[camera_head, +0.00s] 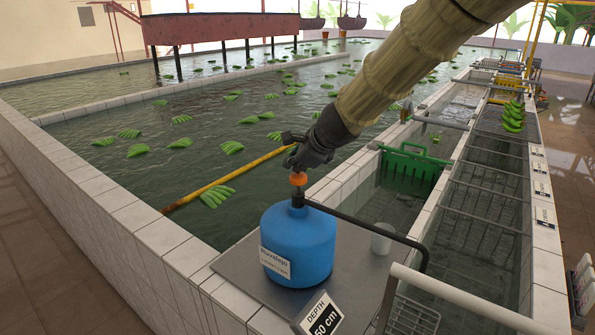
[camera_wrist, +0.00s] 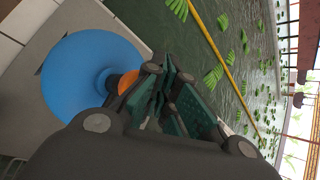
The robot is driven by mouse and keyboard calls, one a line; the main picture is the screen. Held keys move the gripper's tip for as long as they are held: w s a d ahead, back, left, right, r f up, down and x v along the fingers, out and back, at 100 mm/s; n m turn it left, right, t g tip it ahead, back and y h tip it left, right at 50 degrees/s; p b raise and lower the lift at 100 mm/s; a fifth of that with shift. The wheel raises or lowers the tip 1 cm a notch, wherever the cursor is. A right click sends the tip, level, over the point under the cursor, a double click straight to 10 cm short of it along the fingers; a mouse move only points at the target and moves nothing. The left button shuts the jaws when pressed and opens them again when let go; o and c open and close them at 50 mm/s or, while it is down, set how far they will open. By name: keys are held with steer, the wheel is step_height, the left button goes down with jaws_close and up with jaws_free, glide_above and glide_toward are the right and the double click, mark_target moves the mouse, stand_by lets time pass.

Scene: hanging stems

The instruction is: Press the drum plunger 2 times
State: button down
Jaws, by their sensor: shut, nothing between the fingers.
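The blue drum (camera_head: 299,246) stands on a grey plate at the pool corner, with a paper label on its front. Its orange plunger knob (camera_head: 298,179) sits on top of a dark neck. My gripper (camera_head: 300,162) is directly above the knob, its fingers shut and pointing down, touching or almost touching it. In the wrist view the drum (camera_wrist: 85,75) is at the left. The orange knob (camera_wrist: 127,82) is partly hidden behind the green-padded fingers (camera_wrist: 170,95). Whether the plunger is pressed down at all I cannot tell.
A black hose (camera_head: 375,232) runs from the drum to the right. A white cup (camera_head: 382,238) stands on the plate, and a "DEPTH 50 cm" sign (camera_head: 320,314) is at the front. A metal rail (camera_head: 460,298) lies right. Green bananas float in the pool (camera_head: 110,180).

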mark_target(295, 176)
steer(key=shift+s+f+b, duration=0.1)
steer(key=shift+f+b, duration=0.35)
steer(key=shift+f, duration=0.35)
stand_by(0.6)
steer(key=shift+r, duration=0.2)
steer(key=shift+s+r+p, duration=0.2)
steer(key=shift+r+p, duration=1.15)
steer(key=shift+p, duration=0.1)
steer(key=shift+r, duration=0.1)
step_height(295, 176, up, 6)
steer(key=p, duration=0.6)
